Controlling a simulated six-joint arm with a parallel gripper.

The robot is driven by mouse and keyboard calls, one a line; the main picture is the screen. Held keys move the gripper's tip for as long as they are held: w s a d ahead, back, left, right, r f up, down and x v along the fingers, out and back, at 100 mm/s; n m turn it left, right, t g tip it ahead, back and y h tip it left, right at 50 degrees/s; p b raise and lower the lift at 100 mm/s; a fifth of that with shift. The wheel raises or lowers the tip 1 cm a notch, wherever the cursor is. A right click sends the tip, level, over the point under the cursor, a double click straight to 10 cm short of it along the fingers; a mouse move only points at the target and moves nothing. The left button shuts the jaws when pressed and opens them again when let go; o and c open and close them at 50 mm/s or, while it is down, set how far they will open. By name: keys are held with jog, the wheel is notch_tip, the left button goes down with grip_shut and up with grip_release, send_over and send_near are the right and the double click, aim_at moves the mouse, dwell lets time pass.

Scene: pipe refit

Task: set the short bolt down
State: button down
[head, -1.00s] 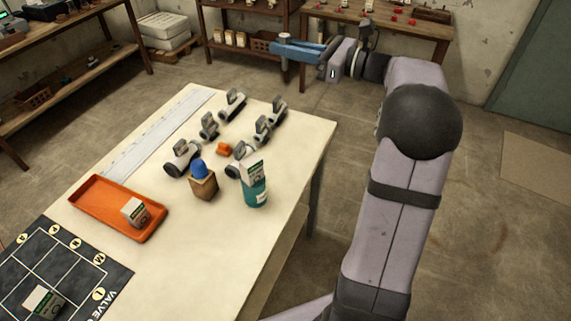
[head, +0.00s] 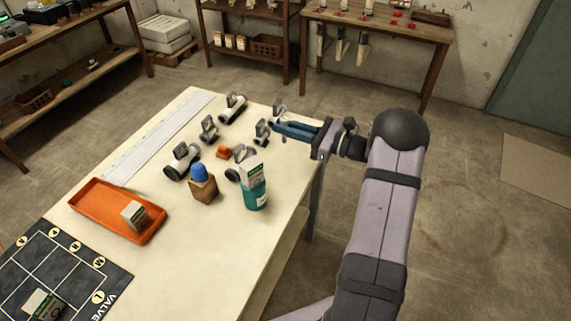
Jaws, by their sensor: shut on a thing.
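My gripper (head: 279,131), with blue fingers, reaches in from the right over the far right edge of the pale work table (head: 225,260). It is shut, with its fingertips close to the grey-and-white pipe fittings. The short bolt between the fingers is too small or hidden to make out in the head view. The nearest fittings are one beside the fingertips (head: 262,131) and one just behind them (head: 279,110). I cannot tell how high the fingertips are above the table.
An orange tray (head: 84,205) holds a small box (head: 135,214). A wooden block with a blue top (head: 203,190) and a teal container (head: 255,195) with a box at its top stand mid-table. A dark gridded mat (head: 68,262) lies front left. The table's front right is clear.

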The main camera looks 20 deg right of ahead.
jog(key=shift+f+p, duration=0.65)
jog(key=shift+f, duration=4.25)
jog(key=shift+f, duration=0.2)
jog(key=c, duration=1.8)
grip_release()
jog(key=shift+r, duration=0.2)
jog(key=b+v, duration=0.2)
jog(key=v, duration=1)
jog(key=shift+b, duration=0.4)
